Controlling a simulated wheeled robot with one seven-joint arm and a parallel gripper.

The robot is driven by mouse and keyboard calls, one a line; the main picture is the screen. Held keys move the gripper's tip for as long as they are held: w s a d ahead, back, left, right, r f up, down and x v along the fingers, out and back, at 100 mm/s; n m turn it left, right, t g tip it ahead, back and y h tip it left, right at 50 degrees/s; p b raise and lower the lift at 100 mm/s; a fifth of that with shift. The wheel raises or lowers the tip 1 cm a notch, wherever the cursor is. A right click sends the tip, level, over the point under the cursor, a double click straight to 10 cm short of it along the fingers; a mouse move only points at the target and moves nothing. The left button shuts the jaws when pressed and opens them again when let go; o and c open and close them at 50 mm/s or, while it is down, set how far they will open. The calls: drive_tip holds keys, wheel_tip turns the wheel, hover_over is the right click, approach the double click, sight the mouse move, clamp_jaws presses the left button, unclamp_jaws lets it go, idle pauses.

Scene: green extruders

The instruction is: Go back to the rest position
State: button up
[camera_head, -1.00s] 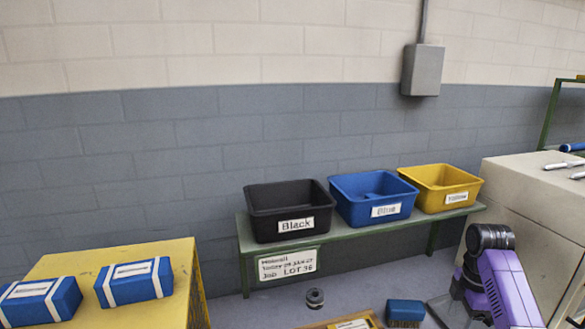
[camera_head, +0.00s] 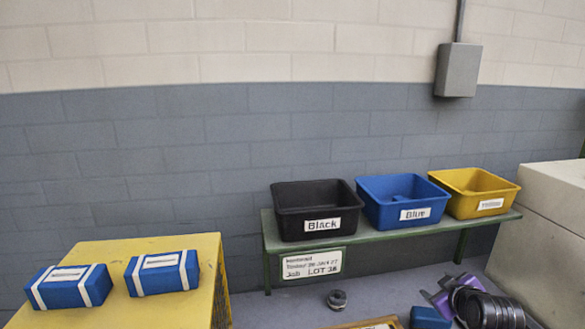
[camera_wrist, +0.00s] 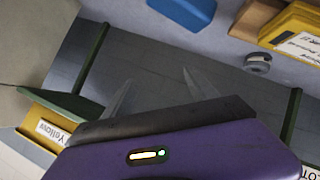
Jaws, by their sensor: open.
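My gripper shows in the wrist view (camera_wrist: 157,92), with its two thin fingers spread apart and nothing between them. It points over the grey surface, beside the bin shelf's green legs. In the head view, my purple and black arm is at the lower right, in front of the bin shelf; the fingers cannot be made out there.
A green shelf (camera_head: 400,238) bears black (camera_head: 300,228), blue (camera_head: 385,217) and yellow (camera_head: 462,207) bins. A grey ring-shaped part (camera_head: 336,299) and a blue object (camera_head: 428,318) lie below. Two blue boxes (camera_head: 68,287) (camera_head: 162,272) sit on a yellow table (camera_head: 140,312). A pale cabinet (camera_head: 540,240) stands right.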

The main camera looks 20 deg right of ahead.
drive_tip(key=s+a+m+t, duration=0.3)
drive_tip(key=s+a, duration=0.2)
drive_tip(key=a, duration=0.7)
drive_tip(key=s+a+m+t, duration=0.25)
drive_tip(key=s+a, duration=0.35)
drive_tip(key=a, duration=0.5)
drive_tip(key=s+a+n+y, duration=0.2)
drive_tip(key=s+a, duration=0.6)
drive_tip(key=s, duration=0.5)
drive_tip(key=s+a+r+n+y+b, duration=0.1)
drive_tip(key=s+a+y, duration=0.3)
drive_tip(key=s+a, duration=0.5)
drive_tip(key=s+n, duration=0.1)
drive_tip(key=s, duration=0.2)
drive_tip(key=shift+s+a+r, duration=0.15)
drive_tip(key=shift+s+r, duration=0.15)
drive_tip(key=shift+s, duration=0.05)
drive_tip(key=shift+g, duration=0.25)
